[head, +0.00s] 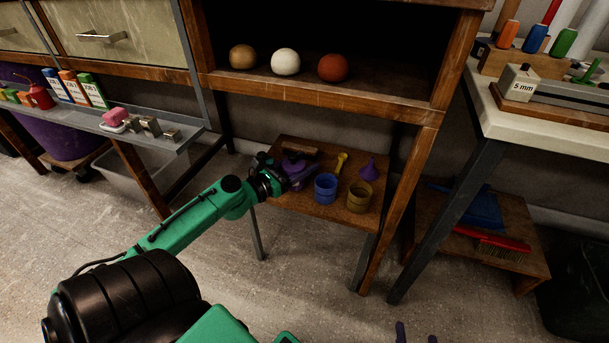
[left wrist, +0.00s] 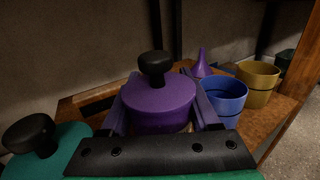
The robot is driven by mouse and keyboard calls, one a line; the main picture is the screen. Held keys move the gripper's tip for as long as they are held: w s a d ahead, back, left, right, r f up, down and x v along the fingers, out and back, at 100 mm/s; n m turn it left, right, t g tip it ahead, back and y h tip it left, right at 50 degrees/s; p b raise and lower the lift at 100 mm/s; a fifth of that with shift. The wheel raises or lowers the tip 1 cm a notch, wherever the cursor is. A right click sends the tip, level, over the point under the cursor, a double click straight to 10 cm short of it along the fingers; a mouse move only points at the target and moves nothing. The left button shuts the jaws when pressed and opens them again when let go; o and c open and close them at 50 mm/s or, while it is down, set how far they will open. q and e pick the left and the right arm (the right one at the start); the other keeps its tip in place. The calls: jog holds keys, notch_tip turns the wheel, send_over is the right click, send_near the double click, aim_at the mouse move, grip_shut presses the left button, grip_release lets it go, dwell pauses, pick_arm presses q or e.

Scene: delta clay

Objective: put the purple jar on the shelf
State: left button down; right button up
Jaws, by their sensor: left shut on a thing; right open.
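The purple jar (left wrist: 160,102) has a lid with a round black knob. In the left wrist view it stands upright between the purple fingers of my left gripper (left wrist: 165,118), which is shut on it. In the head view my left gripper (head: 293,178) is over the left part of a low wooden table (head: 325,211); it largely hides the jar there. I cannot tell whether the jar touches the table. A wooden shelf (head: 375,97) above and behind the table bears three balls. My right gripper (head: 416,336) shows only its open fingertips at the bottom edge.
A blue cup (head: 325,188), an ochre cup (head: 358,197), a purple funnel (head: 369,170) and a yellow tool (head: 341,162) stand close to the right of my left gripper. The shelf's front is clear before the tan, white and rust balls (head: 333,68). Wooden posts flank it.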

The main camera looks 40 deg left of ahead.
pick_arm(q)
jog(key=shift+f+b, duration=0.65)
jog(key=shift+f, duration=0.3)
pick_arm(e)
jog(key=w+r+t, duration=0.4)
jog(key=w+r, duration=0.3)
jog(key=r, duration=0.3)
jog(key=shift+d+y, duration=0.3)
jog(key=shift+w+r, duration=0.15)
pick_arm(q)
jog(key=shift+c, duration=2)
grip_release()
pick_arm(e)
jog(key=shift+r, duration=0.1)
pick_arm(q)
jog(key=shift+s, duration=0.1)
